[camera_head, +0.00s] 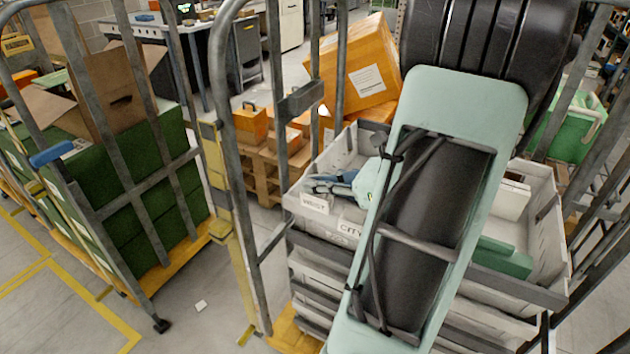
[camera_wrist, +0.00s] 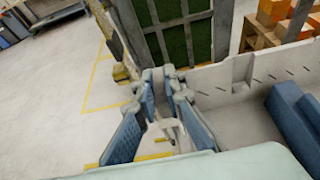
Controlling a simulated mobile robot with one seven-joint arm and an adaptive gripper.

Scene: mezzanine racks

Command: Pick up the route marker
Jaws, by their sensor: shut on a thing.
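My gripper (camera_head: 328,184), with blue finger pads, is at the near left rim of the grey crate (camera_head: 548,205). It is shut on a small pale thing (camera_wrist: 169,128), seen between its fingers in the wrist view, which I take to be the route marker. Its face and shape are mostly hidden. A white card reading "WEST" (camera_head: 314,203) shows just under the fingers. I cannot tell if it is the thing held. A second card reading "CITY" (camera_head: 350,229) is on the crate's front. My pale green arm hides the crate's middle.
Grey cage bars (camera_head: 245,190) stand left of the crate. A cage of dark green crates (camera_head: 150,190) is further left, with an open cardboard box (camera_head: 105,90) on top. Orange boxes (camera_head: 358,68) stand behind. A green box (camera_head: 505,258) is in the crate.

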